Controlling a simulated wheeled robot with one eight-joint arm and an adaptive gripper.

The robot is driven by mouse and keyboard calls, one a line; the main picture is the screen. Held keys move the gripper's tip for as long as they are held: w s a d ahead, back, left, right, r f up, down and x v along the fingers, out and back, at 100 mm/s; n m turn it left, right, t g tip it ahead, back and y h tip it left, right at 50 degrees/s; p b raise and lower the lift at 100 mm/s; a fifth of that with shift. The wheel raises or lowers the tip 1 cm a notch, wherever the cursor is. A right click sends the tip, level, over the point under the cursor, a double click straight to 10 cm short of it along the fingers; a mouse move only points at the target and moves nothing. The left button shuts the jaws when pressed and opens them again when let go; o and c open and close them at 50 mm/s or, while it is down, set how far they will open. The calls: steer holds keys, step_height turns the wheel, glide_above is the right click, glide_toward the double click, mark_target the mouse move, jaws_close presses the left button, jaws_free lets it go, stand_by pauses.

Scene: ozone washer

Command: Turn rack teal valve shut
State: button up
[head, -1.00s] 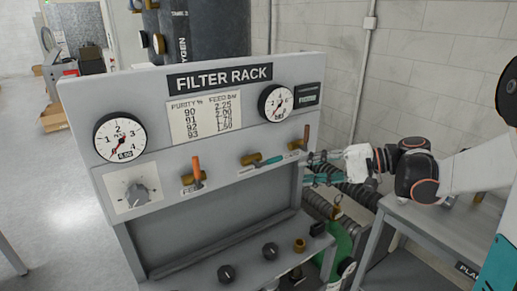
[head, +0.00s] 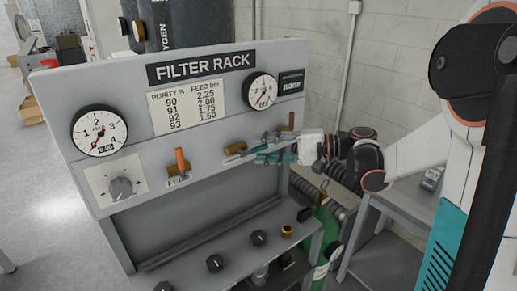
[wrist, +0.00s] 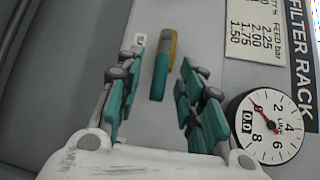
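The teal valve (head: 235,148) sits on the filter rack (head: 125,165), right of the orange valve. In the head view its brass body shows and my fingers hide much of its handle. In the wrist view its teal handle (wrist: 160,78) lies between my two fingers, with a gap on both sides. The handle runs about horizontally along the rack's face. My gripper (head: 262,151) is open, reaching in from the right with its teal-padded fingers around or just in front of the handle. I cannot tell the exact depth.
An orange-handled valve (head: 181,160) marked FEED is to the left, and another orange lever (head: 291,121) stands upright close above my gripper. A round gauge (head: 260,90) is above. Several black knobs (head: 215,263) line the lower shelf. A grey table (head: 400,205) stands at right.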

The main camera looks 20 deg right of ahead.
steer(key=shift+x, duration=0.95)
jaws_close()
